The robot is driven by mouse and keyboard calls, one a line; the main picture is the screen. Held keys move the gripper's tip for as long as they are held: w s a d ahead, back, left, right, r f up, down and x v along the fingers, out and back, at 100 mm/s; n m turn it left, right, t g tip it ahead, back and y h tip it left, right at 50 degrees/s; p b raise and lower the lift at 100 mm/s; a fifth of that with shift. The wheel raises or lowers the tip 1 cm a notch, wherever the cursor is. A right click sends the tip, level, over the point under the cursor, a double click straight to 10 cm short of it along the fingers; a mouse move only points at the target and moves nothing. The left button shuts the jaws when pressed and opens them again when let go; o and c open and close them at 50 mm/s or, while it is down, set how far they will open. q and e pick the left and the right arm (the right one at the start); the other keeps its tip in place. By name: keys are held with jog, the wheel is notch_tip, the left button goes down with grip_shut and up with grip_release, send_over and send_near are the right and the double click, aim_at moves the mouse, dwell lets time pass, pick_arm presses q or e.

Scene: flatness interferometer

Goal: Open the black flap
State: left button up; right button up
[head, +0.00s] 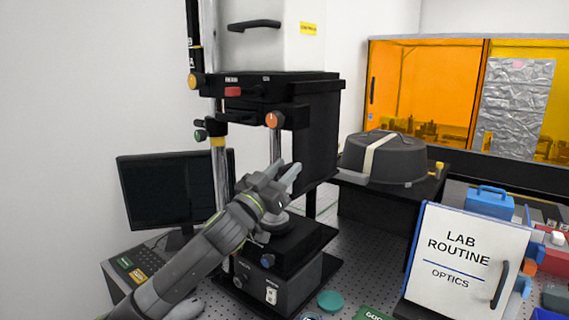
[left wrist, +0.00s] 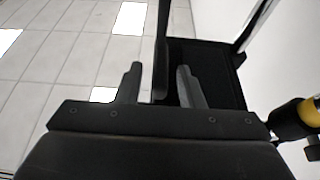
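The black flap (head: 315,140) is a dark upright panel on the right side of the instrument, below its white upper housing. My left gripper (head: 284,174) is at the flap's lower left edge in the head view. In the left wrist view a thin dark panel (left wrist: 162,45), which looks like the flap seen edge-on, stands between the two fingers of the left gripper (left wrist: 161,82). The fingers are apart, with a gap on each side of the panel. The head view does not show clearly whether they touch it. My right gripper is not in view.
The instrument's black base (head: 285,265) stands below my left gripper, with a chrome column (head: 220,165) behind. A monitor (head: 170,190) is at left. A dark domed cover (head: 383,158) and a white "LAB ROUTINE" board (head: 465,255) are at right.

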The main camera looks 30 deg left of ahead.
pick_arm(q)
jog(key=shift+w, duration=0.2)
grip_shut()
jog(key=shift+d, duration=0.1)
